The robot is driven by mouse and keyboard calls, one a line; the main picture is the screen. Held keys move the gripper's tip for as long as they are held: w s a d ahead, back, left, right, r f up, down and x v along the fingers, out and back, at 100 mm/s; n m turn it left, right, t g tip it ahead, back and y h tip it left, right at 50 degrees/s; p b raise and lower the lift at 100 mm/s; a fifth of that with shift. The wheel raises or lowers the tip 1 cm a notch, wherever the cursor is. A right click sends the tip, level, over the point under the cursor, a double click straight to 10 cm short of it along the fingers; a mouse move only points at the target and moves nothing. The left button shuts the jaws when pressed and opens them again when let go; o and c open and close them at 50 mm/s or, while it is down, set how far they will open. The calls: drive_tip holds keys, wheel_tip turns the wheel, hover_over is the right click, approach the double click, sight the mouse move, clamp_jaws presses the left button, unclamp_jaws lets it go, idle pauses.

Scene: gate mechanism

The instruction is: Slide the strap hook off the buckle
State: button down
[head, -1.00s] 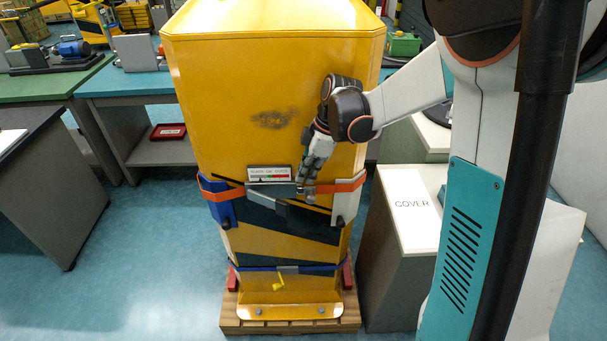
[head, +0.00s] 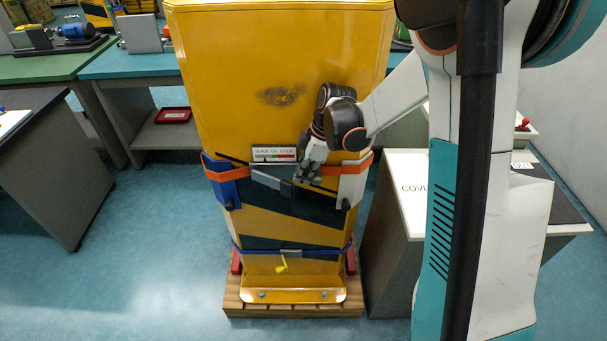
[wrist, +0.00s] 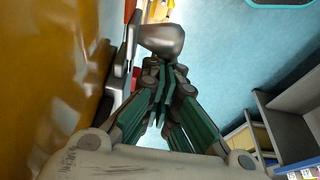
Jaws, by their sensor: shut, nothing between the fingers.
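The orange strap (head: 346,170) runs across the front of a tall yellow cabinet (head: 240,80), between a blue corner guard (head: 225,188) and a white one (head: 352,188). The grey buckle (head: 270,177) sits mid-strap, below a small label plate, and slants down to the right. My gripper (head: 307,177) is at the buckle's right end, in front of the strap. In the wrist view my gripper (wrist: 165,95) is shut and empty, with a rounded grey metal part (wrist: 162,40) just beyond its tips. The strap (wrist: 130,10) shows beside it. I cannot make out the hook; my fingers partly cover that area.
A blue lower strap (head: 320,253) with a yellow tag crosses the cabinet, which stands on a wooden pallet (head: 290,311). A pedestal marked COVER (head: 400,240) is close on the right. Benches stand behind and left. Floor at front left is clear.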

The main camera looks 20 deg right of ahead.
sight(331, 175)
drive_tip(key=d, duration=0.2)
drive_tip(key=s+d, duration=0.1)
drive_tip(key=d, duration=0.1)
drive_tip(key=s+d, duration=0.1)
drive_tip(key=d, duration=0.2)
drive_tip(key=shift+s, duration=0.15)
drive_tip(key=shift+d, duration=0.15)
